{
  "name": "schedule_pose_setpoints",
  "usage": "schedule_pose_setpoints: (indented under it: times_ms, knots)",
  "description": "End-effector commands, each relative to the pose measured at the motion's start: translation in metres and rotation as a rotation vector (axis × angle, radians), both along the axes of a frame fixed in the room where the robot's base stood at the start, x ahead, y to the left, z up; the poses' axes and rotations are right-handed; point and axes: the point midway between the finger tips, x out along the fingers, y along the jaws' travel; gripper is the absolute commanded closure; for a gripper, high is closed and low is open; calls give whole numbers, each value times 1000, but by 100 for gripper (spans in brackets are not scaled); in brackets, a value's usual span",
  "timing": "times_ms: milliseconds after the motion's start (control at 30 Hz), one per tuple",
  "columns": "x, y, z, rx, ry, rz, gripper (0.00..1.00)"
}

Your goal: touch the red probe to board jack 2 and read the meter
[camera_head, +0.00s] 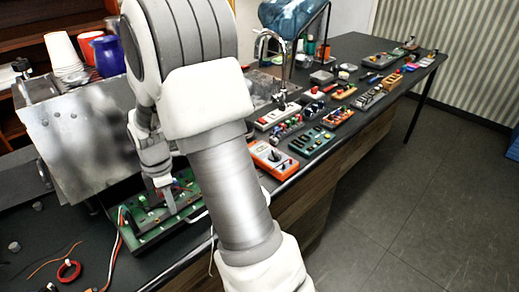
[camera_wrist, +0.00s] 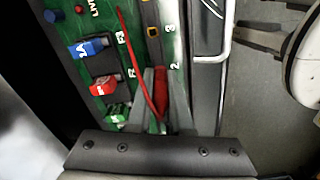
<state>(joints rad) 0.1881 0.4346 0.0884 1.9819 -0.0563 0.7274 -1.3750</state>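My gripper (camera_wrist: 165,105) is shut on the red probe (camera_wrist: 160,88) above the green board (camera_wrist: 133,60). The head view also shows my gripper (camera_head: 167,195) over the board (camera_head: 150,238). The probe lies between the two grey fingers, and a red lead curves up from it. The probe's end is beside the printed "2" (camera_wrist: 173,66). The jack there is hidden by the probe and fingers, so I cannot tell whether they touch. The orange meter (camera_head: 268,156) lies on the bench to the right of my arm; its reading is too small to make out.
A blue part (camera_wrist: 88,47) and a red part (camera_wrist: 103,86) sit on the board left of the probe. A metal handle (camera_wrist: 226,40) runs along its right. A steel brewer housing (camera_head: 75,140) stands behind. Several devices fill the bench's far right.

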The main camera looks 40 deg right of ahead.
Motion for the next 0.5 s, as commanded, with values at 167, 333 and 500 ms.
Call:
schedule_pose_setpoints:
  times_ms: [167, 333, 500]
  knots:
    - [0, 0, 0, 0, 0, 0, 51]
    - [0, 0, 0, 0, 0, 0, 47]
    - [0, 0, 1, 0, -1, 0, 47]
